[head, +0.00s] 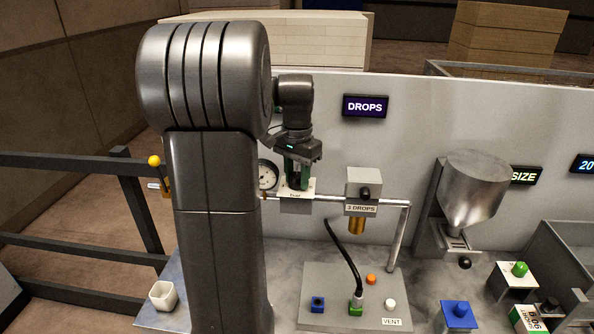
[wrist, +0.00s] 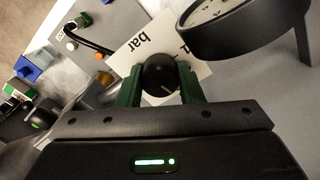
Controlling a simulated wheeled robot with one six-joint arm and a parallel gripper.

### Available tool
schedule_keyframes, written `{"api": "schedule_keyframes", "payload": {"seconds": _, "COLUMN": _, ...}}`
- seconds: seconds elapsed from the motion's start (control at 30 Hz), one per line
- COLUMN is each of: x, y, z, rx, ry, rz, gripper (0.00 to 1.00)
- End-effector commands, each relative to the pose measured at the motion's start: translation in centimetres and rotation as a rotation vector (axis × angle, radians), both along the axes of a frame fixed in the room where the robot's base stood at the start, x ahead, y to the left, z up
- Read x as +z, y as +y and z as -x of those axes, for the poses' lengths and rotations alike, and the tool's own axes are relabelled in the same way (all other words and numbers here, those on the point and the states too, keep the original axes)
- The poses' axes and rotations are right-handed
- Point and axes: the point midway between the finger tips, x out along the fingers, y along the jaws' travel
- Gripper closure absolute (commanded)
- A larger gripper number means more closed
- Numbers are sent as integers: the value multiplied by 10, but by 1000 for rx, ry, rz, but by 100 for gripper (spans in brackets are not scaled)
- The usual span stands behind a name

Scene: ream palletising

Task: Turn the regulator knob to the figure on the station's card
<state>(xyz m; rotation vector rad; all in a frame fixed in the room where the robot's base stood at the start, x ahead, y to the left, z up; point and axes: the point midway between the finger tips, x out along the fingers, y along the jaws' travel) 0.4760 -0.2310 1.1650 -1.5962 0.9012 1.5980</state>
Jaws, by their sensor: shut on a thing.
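In the wrist view, the round black regulator knob (wrist: 158,74) with a white pointer line sits between the two green fingers of my gripper (wrist: 161,84). The fingers are shut on its sides. A white card (wrist: 126,60) behind the knob reads "bar"; its figure is mostly hidden by the knob and gauge. In the head view, my gripper (head: 297,178) points down over the pipe at the station, with the white card (head: 295,195) under it. The knob is hidden there. The round gauge (head: 267,175) stands just left of the gripper, its needle too small to read.
Right of the gripper, a lubricator (head: 364,185) labelled "3 DROPS" hangs on the pipe (head: 395,202), below a "DROPS" display (head: 365,106). A button panel (head: 330,289) with a black hose lies in front. A metal hopper (head: 474,188) stands further right. The gauge (wrist: 235,22) is close to my gripper.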

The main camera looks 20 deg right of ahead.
Motion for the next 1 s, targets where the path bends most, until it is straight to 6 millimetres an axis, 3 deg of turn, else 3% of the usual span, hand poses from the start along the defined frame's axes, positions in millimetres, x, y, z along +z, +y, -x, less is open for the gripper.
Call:
{"api": "schedule_keyframes", "payload": {"seconds": 0.6, "x": 2, "y": -1, "z": -1, "rx": -583, "ry": -2, "rz": 3, "gripper": 89}}
{"api": "schedule_keyframes", "payload": {"seconds": 1.0, "x": 1, "y": -1, "z": 0, "rx": -875, "ry": -2, "rz": 3, "gripper": 89}}
